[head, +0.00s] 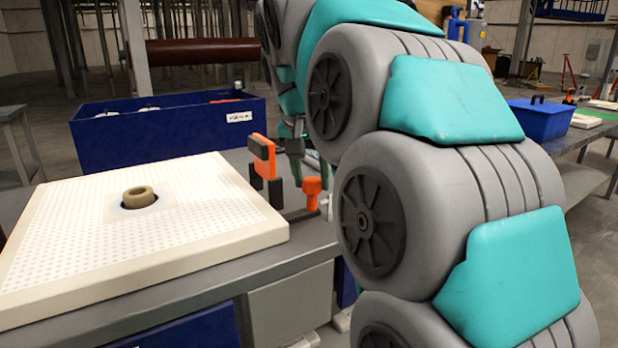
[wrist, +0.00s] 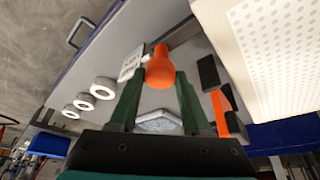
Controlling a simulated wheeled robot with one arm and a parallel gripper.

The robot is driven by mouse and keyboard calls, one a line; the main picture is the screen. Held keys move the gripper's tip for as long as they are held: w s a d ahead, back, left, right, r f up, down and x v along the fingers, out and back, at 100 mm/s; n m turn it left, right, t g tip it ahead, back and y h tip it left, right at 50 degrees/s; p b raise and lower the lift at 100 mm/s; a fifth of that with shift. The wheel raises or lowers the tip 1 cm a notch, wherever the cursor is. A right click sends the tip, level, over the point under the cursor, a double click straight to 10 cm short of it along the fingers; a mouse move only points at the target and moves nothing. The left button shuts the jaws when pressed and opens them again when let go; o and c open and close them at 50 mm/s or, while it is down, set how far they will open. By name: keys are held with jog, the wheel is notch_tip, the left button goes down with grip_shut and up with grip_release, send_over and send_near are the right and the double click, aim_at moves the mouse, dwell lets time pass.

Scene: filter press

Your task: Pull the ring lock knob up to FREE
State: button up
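The orange knob (head: 312,187) stands up from the grey bench fixture, right of the white plate, in the head view. In the wrist view the knob (wrist: 160,66) shows at the fingertips, with a white lettered tag (wrist: 131,62) beside it, too small to read surely. My gripper (wrist: 159,80) is open, its two dark green fingers on either side of the knob's line. I cannot tell whether they touch it. In the head view my arm hides most of the gripper; a bit of green finger (head: 296,150) shows behind the knob.
An orange and black upright clamp (head: 263,158) stands close left of the knob; it also shows right of the fingers in the wrist view (wrist: 222,110). A white perforated plate (head: 80,240) lies on the bench. A blue bin (head: 170,135) is behind. White rings (wrist: 103,88) lie left.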

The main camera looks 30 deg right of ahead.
jog(key=o, duration=0.5)
jog(key=shift+r, duration=0.15)
jog(key=shift+c, duration=0.2)
jog(key=shift+r, duration=0.15)
jog(key=v, duration=0.7)
jog(key=shift+a+r, duration=0.15)
jog(key=shift+r, duration=0.1)
jog(key=shift+s, duration=0.2)
